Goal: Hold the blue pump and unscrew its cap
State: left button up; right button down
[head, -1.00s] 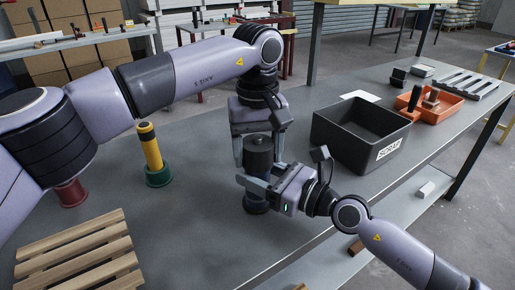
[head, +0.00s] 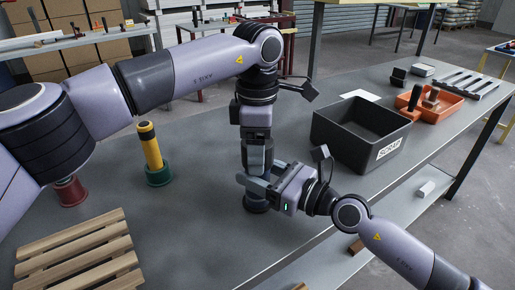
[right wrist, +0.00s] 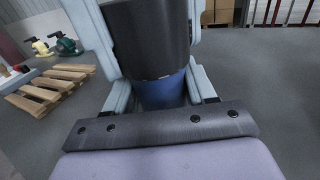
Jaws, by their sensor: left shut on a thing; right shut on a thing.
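The blue pump (right wrist: 160,92) stands upright in the right wrist view. Its wide dark cap (right wrist: 150,40) sits on top. In the head view, only the pump's dark round foot (head: 257,204) shows clearly on the table. My right gripper (head: 258,187) is shut around the pump's body from the side, with a finger on each side in the right wrist view. My left gripper (head: 257,160) points straight down from above and is shut on the cap, its fingers on both sides of it in the right wrist view (right wrist: 148,45). The left fingers mostly hide the cap in the head view.
A yellow pump stands in a green base (head: 158,176), with a red base (head: 72,193) to its left. A wooden pallet (head: 75,252) lies at the front left. A dark scrap bin (head: 355,150) stands to the right, with an orange tray (head: 437,103) beyond it.

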pick_arm(q)
jog(key=n, duration=2.8)
jog(key=shift+r, duration=0.1)
jog(key=shift+r, duration=0.15)
jog(key=shift+r, duration=0.95)
